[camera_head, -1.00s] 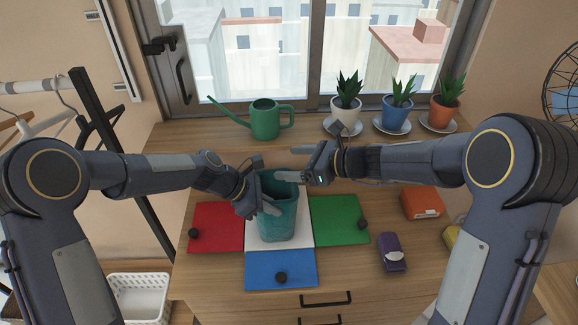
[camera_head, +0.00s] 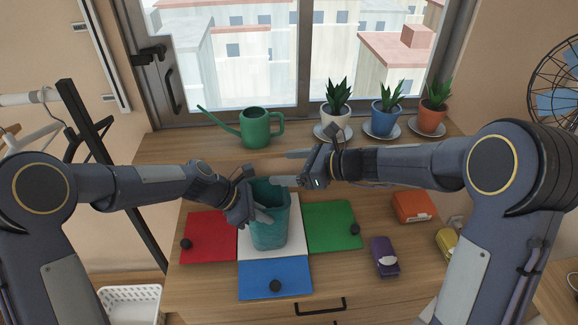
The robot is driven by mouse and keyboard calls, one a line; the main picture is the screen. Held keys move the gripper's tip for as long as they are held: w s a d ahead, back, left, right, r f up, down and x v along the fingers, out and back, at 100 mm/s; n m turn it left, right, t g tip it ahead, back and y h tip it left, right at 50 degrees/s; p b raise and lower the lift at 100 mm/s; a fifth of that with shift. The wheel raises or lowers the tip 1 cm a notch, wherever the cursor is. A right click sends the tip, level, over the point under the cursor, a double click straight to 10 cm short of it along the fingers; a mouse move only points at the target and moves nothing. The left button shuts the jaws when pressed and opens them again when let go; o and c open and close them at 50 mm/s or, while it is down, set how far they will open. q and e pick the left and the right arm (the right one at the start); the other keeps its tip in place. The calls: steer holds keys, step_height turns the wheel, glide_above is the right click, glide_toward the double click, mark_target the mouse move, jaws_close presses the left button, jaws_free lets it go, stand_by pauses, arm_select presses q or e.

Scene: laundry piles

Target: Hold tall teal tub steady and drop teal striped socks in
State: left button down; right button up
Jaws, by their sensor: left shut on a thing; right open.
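The tall teal tub (camera_head: 270,229) stands upright on the white mat (camera_head: 297,240) in the middle of the coloured mats. My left gripper (camera_head: 258,214) is shut on the tub's near left rim and wall. My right gripper (camera_head: 290,168) is open above the tub's far right rim, pointing left, with nothing seen between its fingers. The tub's inside is mostly hidden in shade, and I cannot make out any teal striped socks.
Red (camera_head: 209,237), green (camera_head: 331,226) and blue (camera_head: 262,279) mats surround the tub, each with a small dark round item. A purple pouch (camera_head: 384,256) and orange box (camera_head: 412,207) lie right. A green watering can (camera_head: 255,128) and potted plants stand behind.

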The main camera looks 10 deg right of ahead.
arm_select(q)
steer(key=c, duration=1.5)
jaws_free()
